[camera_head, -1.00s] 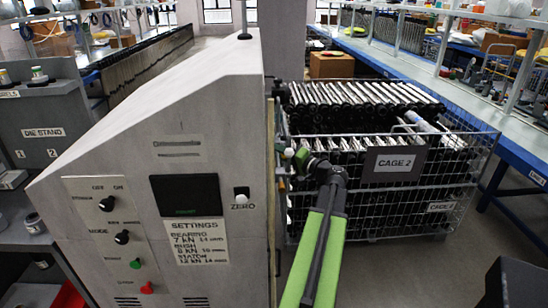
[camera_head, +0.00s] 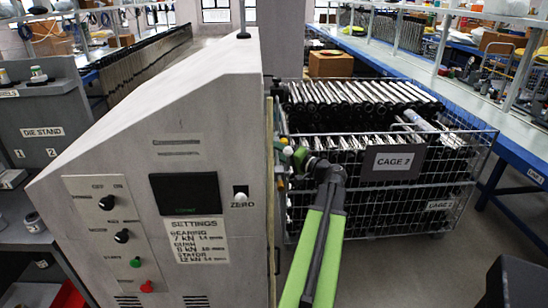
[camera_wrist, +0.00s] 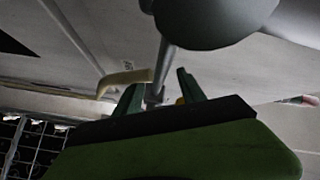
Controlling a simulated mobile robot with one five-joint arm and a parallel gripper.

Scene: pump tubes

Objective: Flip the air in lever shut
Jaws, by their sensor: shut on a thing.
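In the wrist view my gripper (camera_wrist: 160,92) has its two dark green fingers around a small grey fitting at the lower end of a grey stem (camera_wrist: 165,58). A cream bent bar (camera_wrist: 122,79), which looks like the air in lever, runs left from this spot, across the left finger. A bit of yellow (camera_wrist: 181,101) shows by the right finger. The fingers stand apart with the small part between them; the exact contact is dim. In the head view my gripper (camera_head: 301,158) is at the right side of the grey machine (camera_head: 150,150), beside small pale and yellow parts.
A blue bench (camera_head: 520,160) runs along the right. Grey floor (camera_head: 420,275) is clear in front of the cage.

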